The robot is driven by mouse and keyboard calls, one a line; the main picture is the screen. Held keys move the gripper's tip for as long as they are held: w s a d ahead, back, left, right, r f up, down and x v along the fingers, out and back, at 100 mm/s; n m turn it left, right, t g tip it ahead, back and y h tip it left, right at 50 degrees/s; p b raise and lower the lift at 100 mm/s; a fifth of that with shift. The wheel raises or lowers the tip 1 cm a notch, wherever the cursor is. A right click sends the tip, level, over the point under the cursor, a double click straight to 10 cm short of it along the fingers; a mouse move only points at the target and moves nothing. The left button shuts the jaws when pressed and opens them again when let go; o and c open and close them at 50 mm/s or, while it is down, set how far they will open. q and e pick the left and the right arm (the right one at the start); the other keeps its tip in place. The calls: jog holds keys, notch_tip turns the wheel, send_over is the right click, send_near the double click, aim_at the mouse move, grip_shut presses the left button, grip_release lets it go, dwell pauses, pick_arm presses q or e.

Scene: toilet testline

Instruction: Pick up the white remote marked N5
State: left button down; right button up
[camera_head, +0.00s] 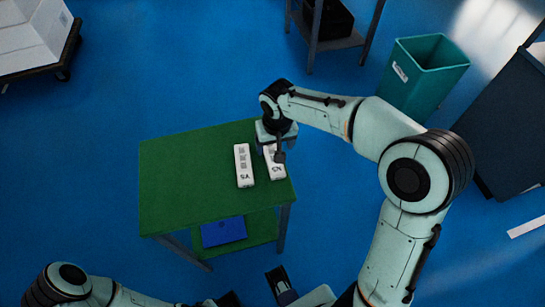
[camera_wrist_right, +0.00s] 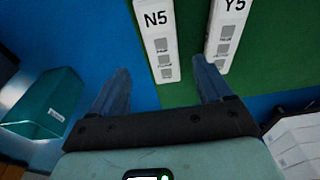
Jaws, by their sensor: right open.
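The white remote marked N5 (camera_head: 275,163) lies on the right part of a green table (camera_head: 185,175), partly hidden by my right gripper (camera_head: 279,152). In the right wrist view the N5 remote (camera_wrist_right: 157,40) shows its label and grey buttons, with its near end between the finger lines of my right gripper (camera_wrist_right: 163,78). That gripper is open and empty; contact with the remote cannot be seen. A similar white remote marked Y5 (camera_head: 243,165) lies just left of it, and it also shows in the wrist view (camera_wrist_right: 224,38), near the right finger. My left arm shows at the bottom edge; its gripper is unclear.
A blue object (camera_head: 223,231) lies on the table's lower shelf. A teal bin (camera_head: 424,75) stands on the blue floor at the upper right. White boxes (camera_head: 30,40) sit on a cart at the upper left. The left part of the tabletop is clear.

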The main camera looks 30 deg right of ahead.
aim_at(273, 154)
jog(key=shift+w+f+b, duration=0.15)
jog(key=shift+w+f, duration=0.05)
jog(key=shift+f, duration=1.35)
jog(key=shift+w+f+b, duration=0.15)
jog(key=shift+w+f, duration=0.05)
jog(key=shift+f, duration=1.3)
jog(key=c, duration=1.2)
